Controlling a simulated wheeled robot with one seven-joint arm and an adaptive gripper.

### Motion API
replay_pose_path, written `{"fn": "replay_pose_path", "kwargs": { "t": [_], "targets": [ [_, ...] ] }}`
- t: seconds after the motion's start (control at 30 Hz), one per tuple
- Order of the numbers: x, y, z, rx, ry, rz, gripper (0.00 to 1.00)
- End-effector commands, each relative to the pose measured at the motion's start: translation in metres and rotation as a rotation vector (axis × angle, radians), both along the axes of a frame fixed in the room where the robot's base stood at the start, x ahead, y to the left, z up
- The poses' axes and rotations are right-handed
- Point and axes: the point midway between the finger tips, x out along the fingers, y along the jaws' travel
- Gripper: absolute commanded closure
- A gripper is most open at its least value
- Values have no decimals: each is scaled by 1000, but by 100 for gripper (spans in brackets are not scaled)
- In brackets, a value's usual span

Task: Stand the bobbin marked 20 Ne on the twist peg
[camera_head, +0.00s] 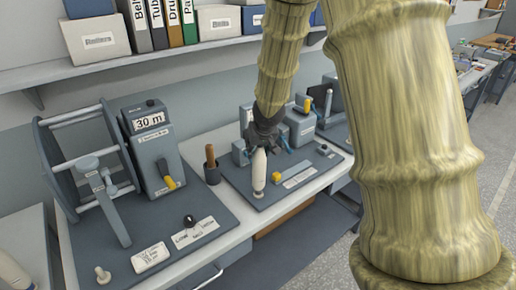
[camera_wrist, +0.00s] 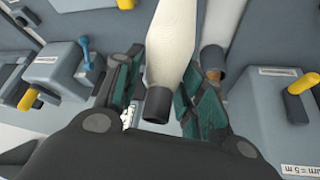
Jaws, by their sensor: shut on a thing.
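A white tapered bobbin (camera_head: 259,168) hangs roughly upright in my gripper (camera_head: 262,138), over the front left part of the grey board (camera_head: 236,184) of the right-hand device. It also shows in the wrist view (camera_wrist: 171,45), with its dark end (camera_wrist: 158,104) between my two fingers. My gripper (camera_wrist: 165,85) is shut on the bobbin near that end. No 20 Ne marking can be read on it. I cannot tell whether its lower end touches the board or a peg. The twist peg cannot be made out; the bobbin may cover it.
A winding reel (camera_head: 85,160) with a 30 m display (camera_head: 150,121) stands at the left. A dark cup (camera_head: 212,172) with a brown handle is close left of the bobbin. A yellow-handled lever (camera_head: 277,177) is close right. A shelf (camera_head: 120,67) runs above.

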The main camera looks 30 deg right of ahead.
Motion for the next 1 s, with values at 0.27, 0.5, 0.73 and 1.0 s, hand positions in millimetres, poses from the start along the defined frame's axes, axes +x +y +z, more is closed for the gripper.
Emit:
{"fn": "replay_pose_path", "kwargs": {
  "t": [0.27,0.5,0.73,1.0],
  "targets": [
    [0,0,-3,0,0,-1,40],
    [0,0,-3,0,0,0,35],
    [-1,0,0,1,-2,-1,35],
    [-12,4,21,3,-3,0,35]
  ]
}}
